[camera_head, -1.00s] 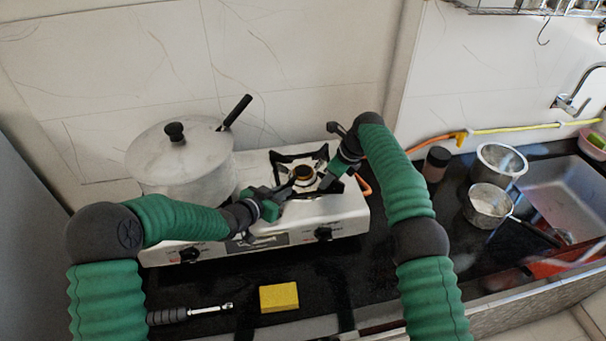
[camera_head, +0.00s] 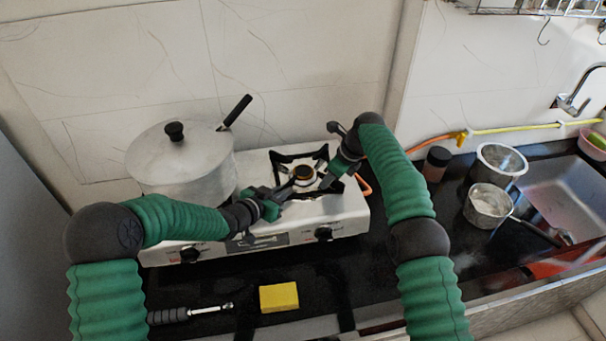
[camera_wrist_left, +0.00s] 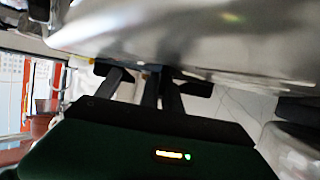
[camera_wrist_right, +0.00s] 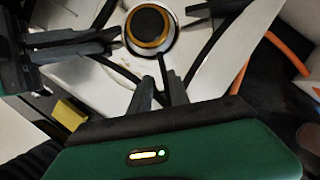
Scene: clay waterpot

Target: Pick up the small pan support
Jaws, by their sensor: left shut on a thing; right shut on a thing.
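The pan support (camera_head: 290,157) is a black frame around the right-hand burner (camera_head: 303,172) of the silver stove (camera_head: 342,206). My left gripper (camera_head: 288,192) is shut on the support's near left side, low over the stove top. My right gripper (camera_head: 332,178) is shut on the support's right side. In the right wrist view, its fingers (camera_wrist_right: 165,88) close on a dark bar beside the brass-ringed burner, and the left gripper (camera_wrist_right: 115,40) shows at upper left. In the left wrist view, the fingers (camera_wrist_left: 155,80) meet a dark bar. Whether the support touches the stove is unclear.
A lidded pot (camera_head: 182,165) stands on the left burner. A yellow sponge (camera_head: 279,297) and a grey-handled tool (camera_head: 190,313) lie in front of the stove. Small pans (camera_head: 488,205) and a dark jar (camera_head: 436,164) stand right, near the sink (camera_head: 570,195).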

